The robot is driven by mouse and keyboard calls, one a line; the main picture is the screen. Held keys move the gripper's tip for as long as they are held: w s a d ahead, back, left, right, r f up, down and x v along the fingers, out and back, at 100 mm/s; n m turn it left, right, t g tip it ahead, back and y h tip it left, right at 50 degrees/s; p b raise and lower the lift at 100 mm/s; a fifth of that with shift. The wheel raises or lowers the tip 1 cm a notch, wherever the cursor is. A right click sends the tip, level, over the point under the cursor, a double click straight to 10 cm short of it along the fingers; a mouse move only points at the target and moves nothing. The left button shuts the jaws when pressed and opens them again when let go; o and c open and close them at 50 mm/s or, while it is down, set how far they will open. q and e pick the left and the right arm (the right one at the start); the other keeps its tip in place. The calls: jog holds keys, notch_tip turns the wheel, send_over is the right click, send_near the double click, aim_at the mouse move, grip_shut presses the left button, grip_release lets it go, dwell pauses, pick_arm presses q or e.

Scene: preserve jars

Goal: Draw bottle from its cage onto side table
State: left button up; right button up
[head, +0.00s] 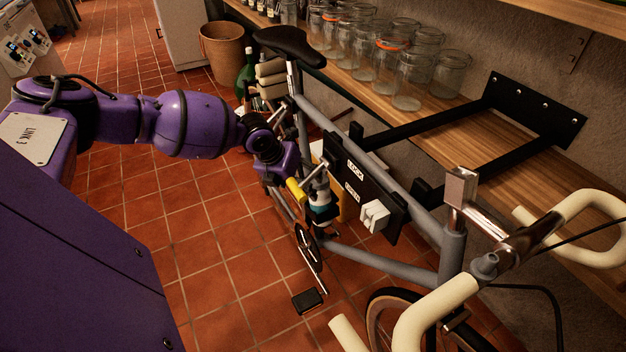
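A small bottle (321,197) with pale, blue and dark parts is at the frame of a grey bicycle (372,271), below the black panel. Its cage is not clearly visible; the dark part around the bottle's lower end may be it. My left arm comes in from the left, and its purple gripper (305,182), with silver and yellow parts, is at the bottle's upper end. I cannot tell whether the fingers are closed on it or only beside it. My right gripper is not in view. I cannot make out a side table.
The bicycle hangs beside a wall bracket (535,110). A black panel (362,185) with a white block is on its frame. A wooden shelf (470,145) carries several glass jars (408,88). A green bottle (246,76) and a bucket (223,52) stand behind. The tiled floor at left is clear.

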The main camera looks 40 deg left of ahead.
aim_at(314, 180)
pick_arm(q)
jog(key=w, duration=0.2)
jog(key=w+d+b, duration=0.1)
jog(key=w, duration=0.2)
jog(key=shift+d, duration=0.1)
jog(key=shift+w+f, duration=0.15)
jog(key=shift+f, duration=0.55)
jog(key=shift+b+x, duration=0.4)
jog(key=shift+x, duration=0.35)
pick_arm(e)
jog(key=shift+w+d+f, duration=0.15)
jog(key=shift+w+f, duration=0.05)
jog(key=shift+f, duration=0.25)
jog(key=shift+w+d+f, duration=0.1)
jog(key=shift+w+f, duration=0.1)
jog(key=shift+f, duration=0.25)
pick_arm(q)
jog(key=c, duration=1.4)
jog(key=o, duration=1.4)
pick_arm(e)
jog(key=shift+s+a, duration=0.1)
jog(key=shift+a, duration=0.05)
